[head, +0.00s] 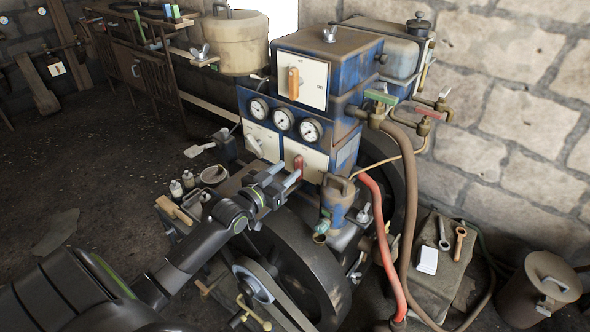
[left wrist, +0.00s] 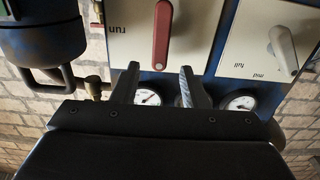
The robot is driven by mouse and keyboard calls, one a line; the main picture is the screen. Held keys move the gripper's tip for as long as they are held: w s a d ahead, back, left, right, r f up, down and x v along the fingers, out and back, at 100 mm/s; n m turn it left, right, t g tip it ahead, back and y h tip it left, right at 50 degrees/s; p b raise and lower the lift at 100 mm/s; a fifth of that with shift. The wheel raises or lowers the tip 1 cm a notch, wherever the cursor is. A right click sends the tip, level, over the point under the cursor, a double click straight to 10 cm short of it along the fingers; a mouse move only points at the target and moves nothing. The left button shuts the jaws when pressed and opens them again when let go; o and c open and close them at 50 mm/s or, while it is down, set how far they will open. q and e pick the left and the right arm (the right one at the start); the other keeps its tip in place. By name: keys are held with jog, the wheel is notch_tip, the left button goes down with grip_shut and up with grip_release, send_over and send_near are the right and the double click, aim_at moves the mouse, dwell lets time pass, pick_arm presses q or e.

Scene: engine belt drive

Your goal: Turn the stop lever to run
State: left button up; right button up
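The red stop lever (head: 299,167) sits on a white plate (head: 315,158) on the front of the blue engine housing, below the gauges. In the left wrist view the red lever (left wrist: 162,36) stands upright in the picture, its upper end cut off, and an upside-down "run" label (left wrist: 117,30) lies to its left. My left gripper (head: 287,175) is in front of this plate, close to the lever. In the left wrist view its two fingers (left wrist: 158,82) are spread, with nothing held between them. The lever's near end shows just past the fingertips. My right gripper is not in view.
Three round gauges (head: 284,119) sit above the plate. A pale lever (left wrist: 284,50) is on the neighbouring plate, and an orange lever (head: 293,83) is higher up.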

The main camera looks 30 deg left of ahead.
aim_at(297, 163)
pick_arm(q)
jog(key=shift+w+d+b, duration=0.2)
jog(key=shift+w+b, duration=0.2)
jog(key=shift+w, duration=1.9)
grip_shut()
